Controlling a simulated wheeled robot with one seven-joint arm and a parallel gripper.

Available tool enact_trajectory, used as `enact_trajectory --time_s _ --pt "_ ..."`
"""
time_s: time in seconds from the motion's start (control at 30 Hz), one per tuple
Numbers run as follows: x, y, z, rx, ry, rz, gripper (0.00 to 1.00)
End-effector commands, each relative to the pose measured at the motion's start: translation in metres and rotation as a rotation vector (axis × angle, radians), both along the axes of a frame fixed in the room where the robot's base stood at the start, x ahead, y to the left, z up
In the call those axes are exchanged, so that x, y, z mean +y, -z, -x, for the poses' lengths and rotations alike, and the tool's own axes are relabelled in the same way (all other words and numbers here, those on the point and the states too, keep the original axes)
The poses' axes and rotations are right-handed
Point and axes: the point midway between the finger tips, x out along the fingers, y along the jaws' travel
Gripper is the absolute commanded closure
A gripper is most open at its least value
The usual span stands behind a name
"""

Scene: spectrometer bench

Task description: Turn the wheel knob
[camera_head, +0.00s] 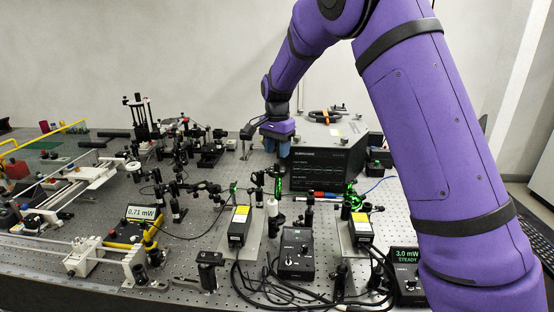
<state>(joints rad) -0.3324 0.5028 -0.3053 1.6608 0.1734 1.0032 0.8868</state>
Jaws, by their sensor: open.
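A dark spectrometer-like box (327,167) with a light grey top stands at the back centre of the bench. A round orange-and-black part (324,116), possibly the wheel knob, sits on top of the box; it is too small to be certain. My gripper (284,155) points down at the left front corner of the box, left of and lower than the orange-and-black part. It is open, with no object visible in it. Its fingers look blue-grey, and whether they touch anything cannot be told. The gripper hides part of the box's left side.
The perforated optical bench (195,262) is crowded with posts and mounts. Yellow-and-black modules (240,227) and a small control box (296,253) with cables stand in front. A 0.71 mW meter (142,213) stands left. A 3.0 mW meter (405,256) is beside my arm.

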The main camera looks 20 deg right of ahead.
Motion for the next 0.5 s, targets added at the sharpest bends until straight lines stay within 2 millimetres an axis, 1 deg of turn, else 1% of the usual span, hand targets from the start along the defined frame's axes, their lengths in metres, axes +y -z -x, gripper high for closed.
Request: enact_trajectory --time_s 0.03,0.1,0.3,0.5 --pt "0.0 -0.011 0.0 -0.002 -0.001 0.0 0.55" --pt "0.0 -0.024 0.0 -0.004 -0.001 0.0 0.55" --pt "0.0 -0.053 0.0 -0.001 -0.001 0.0 0.55" --pt "0.0 -0.064 0.0 0.0 -0.001 0.0 0.55"
